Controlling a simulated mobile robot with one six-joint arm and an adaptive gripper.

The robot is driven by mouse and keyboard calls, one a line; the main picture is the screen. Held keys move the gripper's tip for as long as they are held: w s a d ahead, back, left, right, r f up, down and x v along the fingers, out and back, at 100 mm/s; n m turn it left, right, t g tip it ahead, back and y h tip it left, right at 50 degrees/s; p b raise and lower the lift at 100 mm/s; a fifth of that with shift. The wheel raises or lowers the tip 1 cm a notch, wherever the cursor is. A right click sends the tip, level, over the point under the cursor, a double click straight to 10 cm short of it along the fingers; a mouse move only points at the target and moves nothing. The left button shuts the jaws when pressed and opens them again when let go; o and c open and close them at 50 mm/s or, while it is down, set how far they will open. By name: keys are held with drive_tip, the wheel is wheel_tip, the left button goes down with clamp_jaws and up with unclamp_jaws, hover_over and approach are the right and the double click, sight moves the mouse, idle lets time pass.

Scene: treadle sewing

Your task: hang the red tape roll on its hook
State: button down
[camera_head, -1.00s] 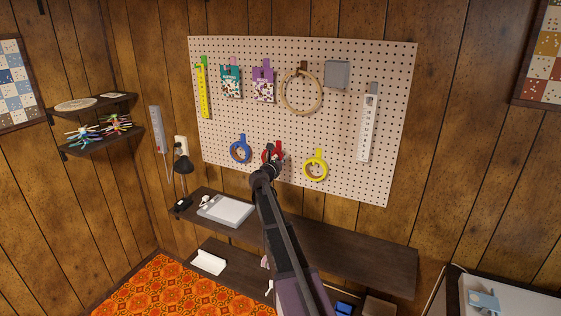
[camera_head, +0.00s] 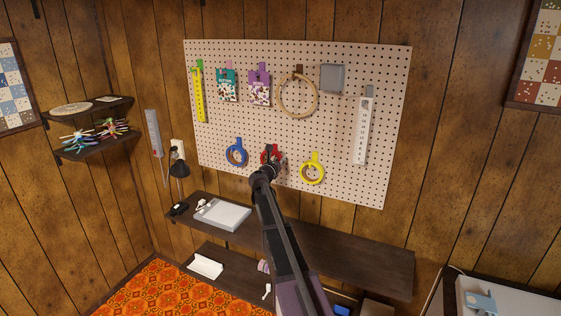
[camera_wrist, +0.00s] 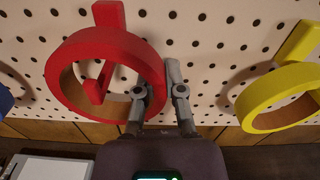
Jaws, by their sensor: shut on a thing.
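The red tape roll (camera_wrist: 76,50) is a red ring with a brown inner side, close to the pegboard in the wrist view. My gripper (camera_wrist: 160,90) is shut on the right side of its rim. The red hook (camera_wrist: 95,90) shows through the ring's opening, with its red plate (camera_wrist: 108,13) above the ring. The ring appears to be around the hook's prong; I cannot tell whether it rests on it. In the head view my gripper (camera_head: 270,166) partly covers the red roll and hook (camera_head: 270,151).
A blue roll (camera_head: 236,153) hangs to the left and a yellow roll (camera_head: 312,168) to the right, both close by. Above on the pegboard (camera_head: 330,130) hang a wooden hoop (camera_head: 281,107) and packets. A dark shelf (camera_head: 350,262) lies below.

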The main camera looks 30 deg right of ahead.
drive_tip(key=shift+f+b, duration=0.8)
idle(0.6)
drive_tip(key=c, duration=0.7)
unclamp_jaws()
drive_tip(key=shift+s+a, duration=0.1)
drive_tip(key=shift+a, duration=0.05)
drive_tip(key=v, duration=1.1)
drive_tip(key=shift+s+a, duration=0.25)
idle(0.8)
